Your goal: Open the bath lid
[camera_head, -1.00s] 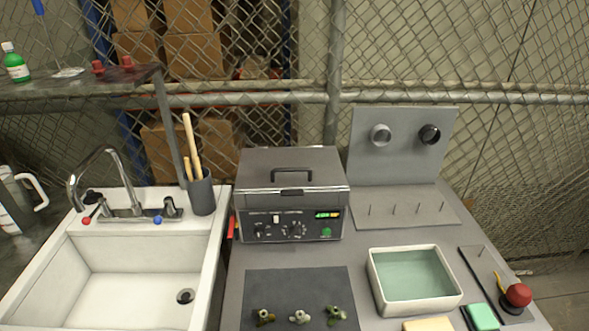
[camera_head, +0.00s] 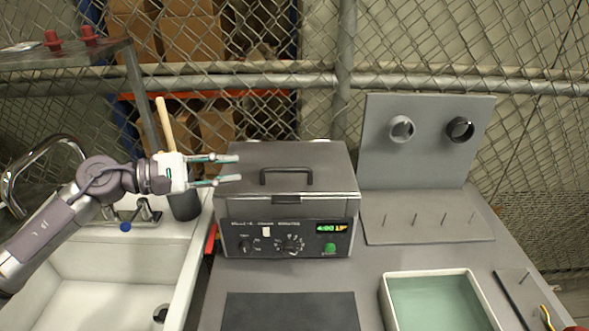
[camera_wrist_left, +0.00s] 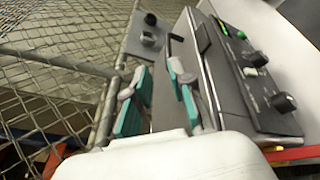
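The ultrasonic bath (camera_head: 287,245) is a grey metal box with a front control panel, standing at the back of the counter. Its flat grey lid (camera_head: 327,171) is closed, and a dark bar handle (camera_head: 287,177) stands on top. My left gripper (camera_head: 240,169) is open and empty at the left edge of the lid, its fingers pointing right toward the handle, apart from it. In the left wrist view the open fingers (camera_wrist_left: 160,98) show before the lid (camera_wrist_left: 196,65), with the control panel (camera_wrist_left: 247,70) to the right. My right gripper is out of view.
A sink (camera_head: 100,300) with a curved tap (camera_head: 30,165) is at the left. A dark holder (camera_head: 184,204) with wooden handles stands just behind my left wrist. A pegged board (camera_head: 428,215), upright panel (camera_head: 430,165) and tray of greenish liquid (camera_head: 440,300) are at the right. A wire fence closes the back.

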